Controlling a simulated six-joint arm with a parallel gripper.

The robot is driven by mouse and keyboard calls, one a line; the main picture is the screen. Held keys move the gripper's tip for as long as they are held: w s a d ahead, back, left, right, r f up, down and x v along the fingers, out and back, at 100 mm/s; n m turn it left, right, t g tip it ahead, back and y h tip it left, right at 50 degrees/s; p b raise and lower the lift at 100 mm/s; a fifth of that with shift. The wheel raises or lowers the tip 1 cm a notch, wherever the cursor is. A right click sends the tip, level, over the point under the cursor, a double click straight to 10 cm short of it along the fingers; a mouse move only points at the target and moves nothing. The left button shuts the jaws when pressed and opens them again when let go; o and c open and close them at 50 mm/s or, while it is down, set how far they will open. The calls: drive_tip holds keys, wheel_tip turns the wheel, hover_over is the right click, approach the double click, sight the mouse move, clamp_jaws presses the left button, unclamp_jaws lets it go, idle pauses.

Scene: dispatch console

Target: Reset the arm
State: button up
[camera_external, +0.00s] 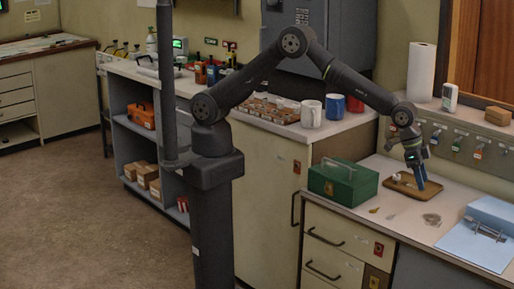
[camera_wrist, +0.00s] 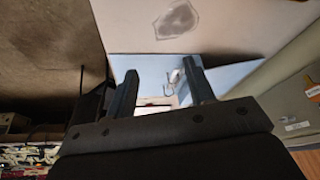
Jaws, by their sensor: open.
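My gripper (camera_external: 418,178) is above the right-hand counter, over or just in front of a small brown tray (camera_external: 400,187). It points down and its fingers stand apart. In the wrist view my gripper (camera_wrist: 162,88) shows two dark fingers with a gap between them and nothing held. Whether the fingertips touch the tray I cannot tell.
A green box (camera_external: 343,186) with a handle stands left of the tray. Key hooks (camera_external: 456,143) line the wall behind. A paper towel roll (camera_external: 421,72) and mugs (camera_external: 311,113) stand on higher surfaces. Bare counter (camera_external: 395,222) lies in front.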

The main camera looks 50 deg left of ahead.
drive_tip(key=s+d+m, duration=0.2)
drive_tip(key=s+d, duration=0.1)
drive_tip(key=d, duration=0.2)
drive_tip(key=shift+g, duration=0.3)
drive_tip(key=w+f, duration=0.2)
drive_tip(key=w, duration=0.2)
drive_tip(key=shift+w+a+f, duration=0.1)
drive_tip(key=shift+a+f, duration=0.05)
drive_tip(key=shift+f, duration=0.25)
drive_tip(key=shift+r, duration=0.1)
drive_tip(key=s+r, duration=0.2)
drive_tip(key=s, duration=0.2)
drive_tip(key=w+a+n+t, duration=0.1)
drive_tip(key=w+a, duration=0.3)
drive_tip(key=a, duration=0.4)
drive_tip(key=w+a+r+n, duration=0.1)
drive_tip(key=w+a+n, duration=0.2)
drive_tip(key=a, duration=0.4)
drive_tip(key=shift+w+a+n+t+y, duration=0.4)
drive_tip(key=shift+n, duration=0.2)
